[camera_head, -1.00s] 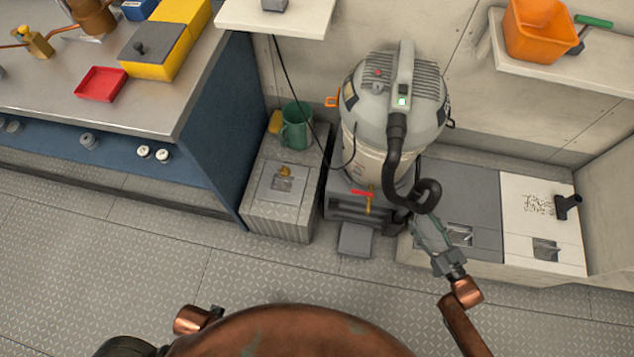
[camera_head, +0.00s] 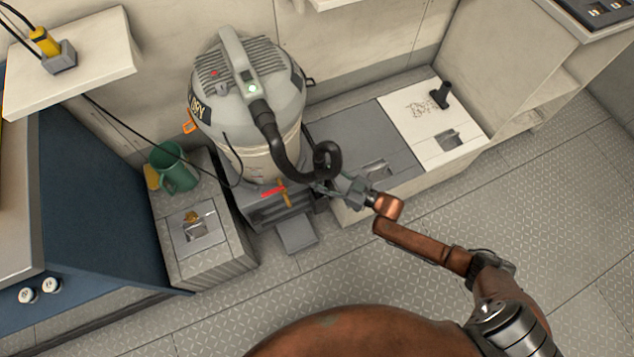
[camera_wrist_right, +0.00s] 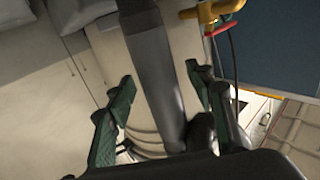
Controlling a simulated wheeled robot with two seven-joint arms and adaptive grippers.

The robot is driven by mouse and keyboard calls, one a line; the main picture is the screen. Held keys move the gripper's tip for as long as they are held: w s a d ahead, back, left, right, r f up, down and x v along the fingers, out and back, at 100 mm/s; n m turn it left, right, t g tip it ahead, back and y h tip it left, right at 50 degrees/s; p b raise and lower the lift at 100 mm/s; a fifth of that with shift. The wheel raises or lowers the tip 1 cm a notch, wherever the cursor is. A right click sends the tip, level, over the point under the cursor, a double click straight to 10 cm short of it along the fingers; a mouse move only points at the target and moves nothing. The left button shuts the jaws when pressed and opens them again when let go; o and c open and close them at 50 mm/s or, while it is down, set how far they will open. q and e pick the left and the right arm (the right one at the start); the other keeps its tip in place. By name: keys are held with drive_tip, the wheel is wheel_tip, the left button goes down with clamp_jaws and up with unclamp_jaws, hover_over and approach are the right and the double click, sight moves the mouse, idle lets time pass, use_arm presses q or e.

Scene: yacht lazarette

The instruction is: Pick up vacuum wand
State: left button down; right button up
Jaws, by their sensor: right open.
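The shop vacuum (camera_head: 250,95) stands against the wall, and its black hose (camera_head: 280,140) curls in a loop at the lower right. My right gripper (camera_head: 325,187) is just below that loop, partly hidden by it. In the right wrist view my right gripper (camera_wrist_right: 160,90) is open, its green-padded fingers either side of a dark grey tube (camera_wrist_right: 153,70). This tube looks like the wand or hose end; I cannot tell whether the fingers touch it. A black nozzle (camera_head: 440,94) stands on the white panel at the right. My left gripper is out of view.
The low bench (camera_head: 360,145) lies behind my right arm. The floor (camera_head: 560,200) at the right is clear.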

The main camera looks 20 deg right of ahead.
drive_tip(key=shift+w+a, duration=0.1)
drive_tip(key=shift+c, duration=0.7)
drive_tip(key=shift+r, duration=0.1)
drive_tip(key=c, duration=1.1)
